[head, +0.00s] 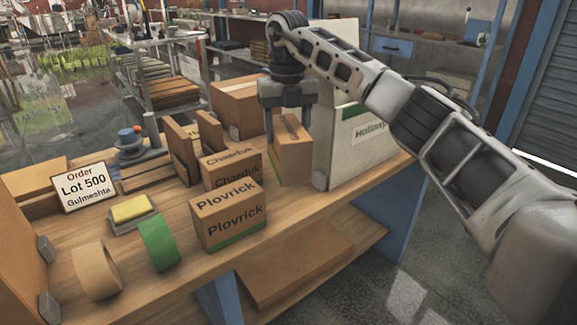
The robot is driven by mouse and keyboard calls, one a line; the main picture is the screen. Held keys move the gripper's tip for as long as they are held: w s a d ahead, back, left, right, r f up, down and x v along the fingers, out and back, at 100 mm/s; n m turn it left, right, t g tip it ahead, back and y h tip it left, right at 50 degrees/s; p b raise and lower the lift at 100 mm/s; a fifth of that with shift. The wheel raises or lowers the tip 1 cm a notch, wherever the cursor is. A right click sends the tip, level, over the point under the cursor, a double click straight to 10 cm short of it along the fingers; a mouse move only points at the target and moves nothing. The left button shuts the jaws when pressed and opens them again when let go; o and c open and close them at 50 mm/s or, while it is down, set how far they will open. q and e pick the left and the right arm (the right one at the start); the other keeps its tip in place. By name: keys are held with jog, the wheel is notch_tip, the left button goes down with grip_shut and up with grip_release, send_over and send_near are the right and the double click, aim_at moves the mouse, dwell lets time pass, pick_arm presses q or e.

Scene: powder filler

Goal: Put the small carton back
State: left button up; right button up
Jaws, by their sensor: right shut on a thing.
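My right gripper (289,115) reaches down from above at the back right of the wooden bench and is shut on the small carton (291,160). My left gripper is not in view.
A "Plovrick" carton (229,215) stands in front of the Chaerduk carton. A larger brown box (237,104) is behind. Tape rolls (97,272), a yellow sponge (131,208) and a "Lot 500" sign (88,188) are at left. Bare bench lies in front of the small carton.

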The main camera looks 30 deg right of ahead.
notch_tip(320, 180, down, 5)
jog(key=shift+f, duration=1)
jog(key=shift+d+f, duration=0.15)
jog(key=shift+f, duration=1.35)
jog(key=shift+f, duration=0.1)
jog(key=o, duration=1.4)
notch_tip(320, 180, up, 12)
jog(key=shift+r, duration=0.1)
